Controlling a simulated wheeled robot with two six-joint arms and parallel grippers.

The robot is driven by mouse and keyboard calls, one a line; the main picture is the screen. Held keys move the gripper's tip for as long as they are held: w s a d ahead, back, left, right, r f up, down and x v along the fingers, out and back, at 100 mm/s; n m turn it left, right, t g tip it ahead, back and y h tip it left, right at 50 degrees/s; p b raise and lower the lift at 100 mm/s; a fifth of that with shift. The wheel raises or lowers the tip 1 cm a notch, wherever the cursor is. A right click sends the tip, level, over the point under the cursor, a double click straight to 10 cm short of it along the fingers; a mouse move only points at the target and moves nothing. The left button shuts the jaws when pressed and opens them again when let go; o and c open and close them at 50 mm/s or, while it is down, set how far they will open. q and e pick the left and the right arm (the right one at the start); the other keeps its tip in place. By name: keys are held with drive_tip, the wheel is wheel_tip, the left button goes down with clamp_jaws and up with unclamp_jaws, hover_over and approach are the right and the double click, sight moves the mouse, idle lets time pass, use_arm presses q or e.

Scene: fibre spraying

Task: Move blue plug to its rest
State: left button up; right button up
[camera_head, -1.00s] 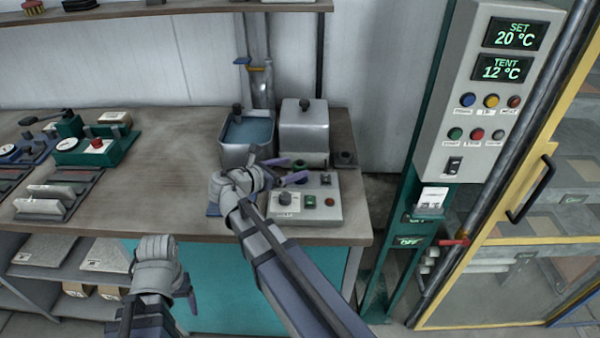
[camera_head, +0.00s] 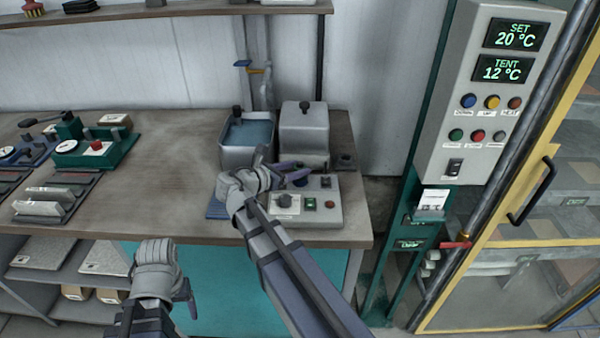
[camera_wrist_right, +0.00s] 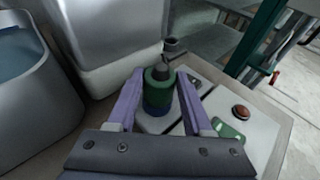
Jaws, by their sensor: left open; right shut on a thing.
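The blue plug (camera_wrist_right: 158,92) stands upright between the fingers of my right gripper (camera_wrist_right: 160,77) in the right wrist view. It has a green upper part, a dark top and a dark blue lower band. My right gripper is shut on it, over the grey control box (camera_head: 325,213). In the head view this gripper (camera_head: 290,171) hides most of the plug. I cannot tell whether its foot touches the box. A dark round holder (camera_head: 345,160) stands behind the box; whether it is the rest is unclear. My left gripper (camera_head: 184,291) is open and empty, low before the bench.
A tank of bluish liquid (camera_head: 249,131) and a lidded grey box (camera_head: 304,132) stand behind the control box. Green devices (camera_head: 96,148) sit at the bench's left. The temperature panel (camera_head: 487,95) and glazed door are at the right. The middle of the bench is clear.

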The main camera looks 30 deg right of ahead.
clamp_jaws()
drive_tip(key=shift+r, duration=0.1)
